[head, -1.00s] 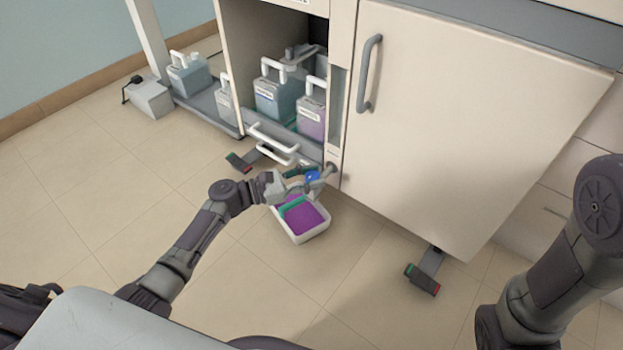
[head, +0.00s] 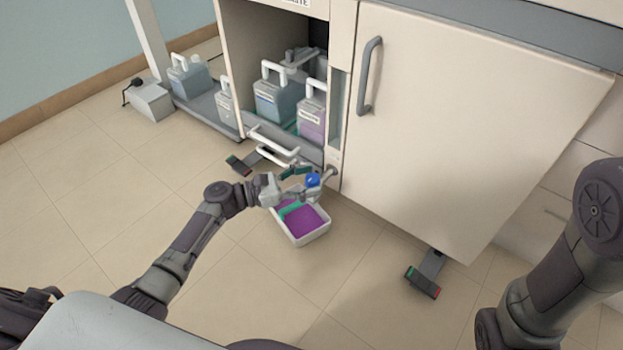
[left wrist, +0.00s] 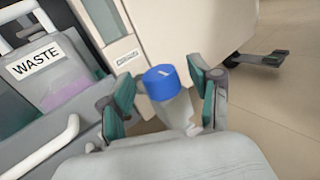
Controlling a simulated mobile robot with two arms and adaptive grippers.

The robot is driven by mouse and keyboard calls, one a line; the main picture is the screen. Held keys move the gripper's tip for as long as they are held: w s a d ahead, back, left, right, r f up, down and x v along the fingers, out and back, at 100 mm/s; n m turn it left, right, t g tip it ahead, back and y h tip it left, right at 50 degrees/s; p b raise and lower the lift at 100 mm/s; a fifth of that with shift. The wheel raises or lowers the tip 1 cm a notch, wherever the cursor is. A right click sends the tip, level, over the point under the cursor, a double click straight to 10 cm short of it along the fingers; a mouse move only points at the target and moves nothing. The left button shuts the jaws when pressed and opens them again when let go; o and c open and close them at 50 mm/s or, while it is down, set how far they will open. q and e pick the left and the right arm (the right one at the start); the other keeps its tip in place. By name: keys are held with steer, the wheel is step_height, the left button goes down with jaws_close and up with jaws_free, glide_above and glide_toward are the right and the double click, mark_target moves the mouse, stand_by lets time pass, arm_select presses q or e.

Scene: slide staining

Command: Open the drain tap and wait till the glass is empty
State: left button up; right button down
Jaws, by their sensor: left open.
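The drain tap (head: 313,180) has a blue knob and sits low on the cabinet front, under the post between the open bay and the closed door. In the left wrist view the blue knob (left wrist: 162,83) tops a pale, translucent body. My left gripper (head: 302,183) is open, with one finger on each side of the tap; a gap shows beside the knob in the left wrist view. A narrow grey-green window strip (head: 340,105), perhaps the glass, runs up the post; its liquid level cannot be told. My right gripper is out of view.
A white tray (head: 322,236) with purple liquid stands on the floor below the tap. A container (left wrist: 62,75) labelled WASTE holds purple liquid beside other jugs in the open bay. White handles (head: 273,147) are close to my left gripper.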

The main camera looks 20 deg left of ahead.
arm_select(q)
steer(key=v, duration=1.1)
